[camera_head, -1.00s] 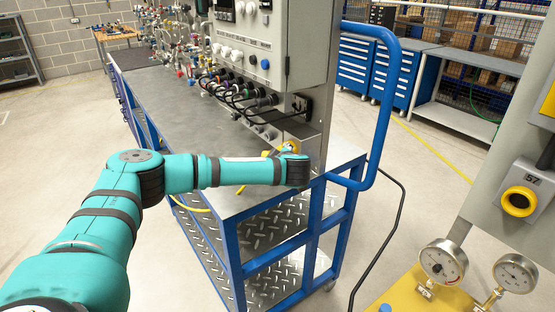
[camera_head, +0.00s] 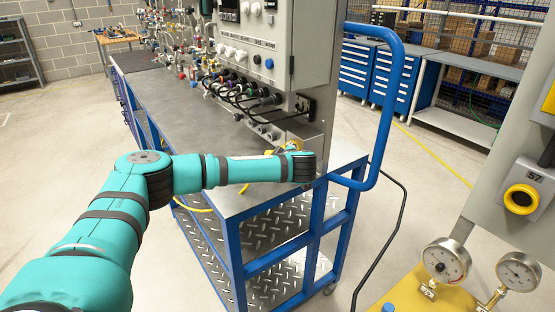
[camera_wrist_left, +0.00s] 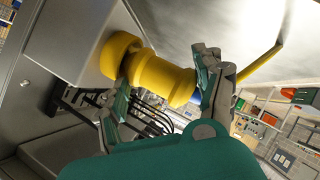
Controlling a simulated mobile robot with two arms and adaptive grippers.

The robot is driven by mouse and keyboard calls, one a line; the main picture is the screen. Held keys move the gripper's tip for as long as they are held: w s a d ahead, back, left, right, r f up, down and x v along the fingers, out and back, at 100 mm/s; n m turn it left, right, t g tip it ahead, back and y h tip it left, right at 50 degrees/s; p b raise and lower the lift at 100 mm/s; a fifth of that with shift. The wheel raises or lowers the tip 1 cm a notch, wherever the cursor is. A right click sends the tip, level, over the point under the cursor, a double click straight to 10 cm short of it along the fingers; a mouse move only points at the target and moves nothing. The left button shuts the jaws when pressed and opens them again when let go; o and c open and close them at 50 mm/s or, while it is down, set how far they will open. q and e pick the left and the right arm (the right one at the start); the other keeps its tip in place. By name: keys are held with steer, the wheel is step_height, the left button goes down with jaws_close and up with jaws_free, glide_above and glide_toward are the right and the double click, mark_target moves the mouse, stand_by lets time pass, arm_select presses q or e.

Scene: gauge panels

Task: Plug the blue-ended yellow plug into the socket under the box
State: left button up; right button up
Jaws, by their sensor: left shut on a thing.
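In the left wrist view my left gripper (camera_wrist_left: 163,74) is shut on the yellow plug (camera_wrist_left: 165,80), with one finger on each side. A bit of blue (camera_wrist_left: 196,97) shows at the plug's near end, beside a finger. The yellow ring of the socket (camera_wrist_left: 117,52) sits on the face of a grey metal box (camera_wrist_left: 75,35). The plug lies across from this ring, roughly in line; whether it is inside or only against it cannot be told. In the head view my wrist hides most of the gripper; a little yellow (camera_head: 288,146) shows behind it.
A yellow cable (camera_wrist_left: 265,60) runs off to the upper right. The grey panel box (camera_head: 305,45) stands above the metal bench top (camera_head: 175,105). Black cables (camera_head: 240,98) hang below it. A blue handle rail (camera_head: 395,85) rises right of my wrist.

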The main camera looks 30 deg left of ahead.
arm_select(q)
steer(key=shift+w+d+r, duration=0.4)
steer(key=shift+w+r, duration=0.05)
steer(key=shift+r, duration=0.25)
steer(key=o, duration=1.7)
steer(key=shift+w+f, duration=0.35)
steer(key=shift+w, duration=0.15)
steer(key=v, duration=0.7)
steer(key=shift+s+a, duration=0.15)
steer(key=shift+s, duration=0.45)
steer(key=shift+r, duration=0.1)
